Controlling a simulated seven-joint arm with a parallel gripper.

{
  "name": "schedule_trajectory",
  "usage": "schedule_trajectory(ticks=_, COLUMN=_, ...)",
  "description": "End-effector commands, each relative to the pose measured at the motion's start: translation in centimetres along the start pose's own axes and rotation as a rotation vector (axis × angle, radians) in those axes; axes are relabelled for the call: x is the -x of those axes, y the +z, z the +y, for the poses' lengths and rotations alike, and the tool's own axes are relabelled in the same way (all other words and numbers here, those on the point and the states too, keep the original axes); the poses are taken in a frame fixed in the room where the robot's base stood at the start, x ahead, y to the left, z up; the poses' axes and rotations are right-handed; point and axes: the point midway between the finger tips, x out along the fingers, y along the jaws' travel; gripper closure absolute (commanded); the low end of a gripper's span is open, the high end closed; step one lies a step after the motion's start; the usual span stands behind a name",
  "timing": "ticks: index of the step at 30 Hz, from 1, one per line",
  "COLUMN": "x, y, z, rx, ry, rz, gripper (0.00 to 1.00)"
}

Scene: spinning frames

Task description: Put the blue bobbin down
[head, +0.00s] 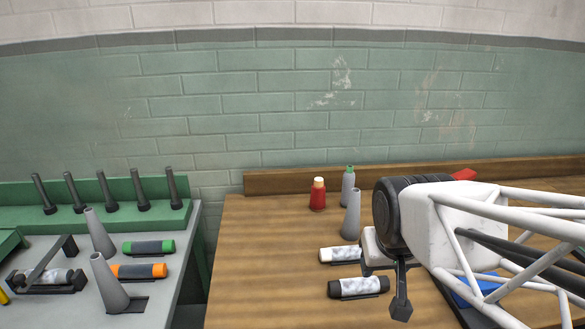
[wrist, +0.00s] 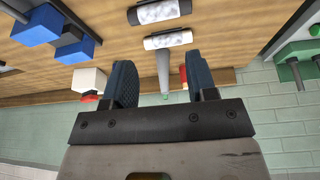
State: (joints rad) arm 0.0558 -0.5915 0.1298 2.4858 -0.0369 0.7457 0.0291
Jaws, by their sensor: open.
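My gripper (head: 386,272) is open over the wooden table, with nothing seen between its fingers. Its two dark blue finger pads also show in the wrist view (wrist: 161,82). I cannot make out a blue bobbin for certain. Blue shapes lie on the table: one block (wrist: 36,26) at the top left of the wrist view and another (wrist: 78,50) beside it. In the head view a blue patch (head: 482,285) shows partly behind my arm. A black-ended bobbin (head: 358,287) with a mottled white middle and a white-ended bobbin (head: 342,254) lie near my gripper.
A grey cone (head: 351,215), a red bottle (head: 318,194) and a green-capped bottle (head: 348,185) stand behind the bobbins. On the grey table at left are a green bobbin (head: 148,247), an orange bobbin (head: 138,270) and two cones. The wooden table's left part is clear.

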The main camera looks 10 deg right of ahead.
Motion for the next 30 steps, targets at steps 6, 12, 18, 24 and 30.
schedule_trajectory(ticks=6, x=2.2, y=4.2, z=-1.4, rx=0.033, ry=-0.026, rz=-0.114, gripper=0.48)
schedule_trajectory(ticks=12, x=2.6, y=5.2, z=-1.6, rx=0.039, ry=-0.030, rz=-0.142, gripper=0.48)
schedule_trajectory(ticks=18, x=2.6, y=5.1, z=-1.6, rx=0.039, ry=-0.030, rz=-0.141, gripper=0.48)
schedule_trajectory(ticks=24, x=2.6, y=5.1, z=-1.6, rx=0.039, ry=-0.030, rz=-0.140, gripper=0.48)
schedule_trajectory(ticks=30, x=2.6, y=5.1, z=-1.6, rx=0.039, ry=-0.030, rz=-0.140, gripper=0.48)
